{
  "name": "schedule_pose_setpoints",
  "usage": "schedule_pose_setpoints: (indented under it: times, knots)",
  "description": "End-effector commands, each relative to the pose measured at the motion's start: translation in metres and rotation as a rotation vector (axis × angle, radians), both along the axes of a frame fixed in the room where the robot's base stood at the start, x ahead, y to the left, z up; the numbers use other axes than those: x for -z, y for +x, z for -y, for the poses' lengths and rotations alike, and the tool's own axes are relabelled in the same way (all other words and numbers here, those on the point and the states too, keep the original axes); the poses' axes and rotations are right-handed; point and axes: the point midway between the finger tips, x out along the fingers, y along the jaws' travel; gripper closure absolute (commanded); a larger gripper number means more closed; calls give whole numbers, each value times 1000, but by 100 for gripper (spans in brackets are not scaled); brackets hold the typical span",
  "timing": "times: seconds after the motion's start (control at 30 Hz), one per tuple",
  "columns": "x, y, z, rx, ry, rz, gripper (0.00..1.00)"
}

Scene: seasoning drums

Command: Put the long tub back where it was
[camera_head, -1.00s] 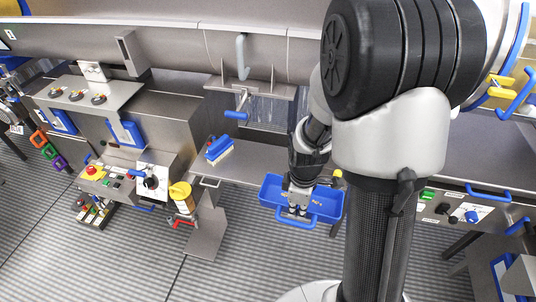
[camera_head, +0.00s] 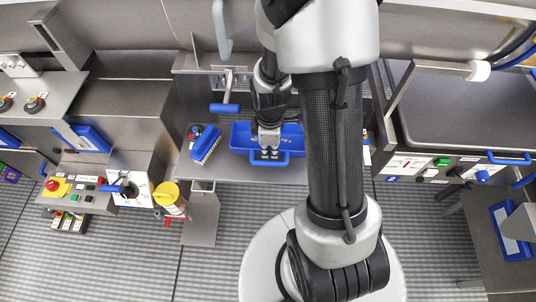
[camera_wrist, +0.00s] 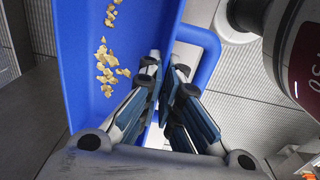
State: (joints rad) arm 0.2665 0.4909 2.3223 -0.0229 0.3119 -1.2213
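The long blue tub (camera_head: 240,139) is over the small grey table under the drum in the head view. I cannot tell whether its base touches the tabletop. My gripper (camera_head: 269,151) is at the tub's near side, by its blue loop handle. In the wrist view the tub (camera_wrist: 85,25) fills the upper left, with yellow crumbs inside. There my gripper (camera_wrist: 168,82) has its fingers close together on the tub's near wall, one inside and one outside. The fingers hide part of the wall. The tub's right end is partly hidden behind my arm in the head view.
A blue brush (camera_head: 206,145) lies on the table (camera_head: 217,172), left of the tub. A blue lever handle (camera_head: 224,108) hangs just above and left of the tub. A yellow-lidded canister (camera_head: 169,196) stands lower left. A control box (camera_head: 82,194) is further left.

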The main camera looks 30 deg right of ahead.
Motion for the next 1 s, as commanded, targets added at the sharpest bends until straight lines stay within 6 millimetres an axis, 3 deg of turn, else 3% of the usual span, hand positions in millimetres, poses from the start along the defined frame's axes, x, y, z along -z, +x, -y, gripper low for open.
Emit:
schedule_pose_setpoints:
  times: [0.4, 0.8, 0.83, 1.0]
  knots:
    - [47, 0, 0, -1, 1, -1, 100]
    - [52, 1, 0, 0, 0, 2, 100]
    - [51, 1, 0, 0, -1, 2, 94]
    - [51, 1, 0, 0, -1, 2, 83]
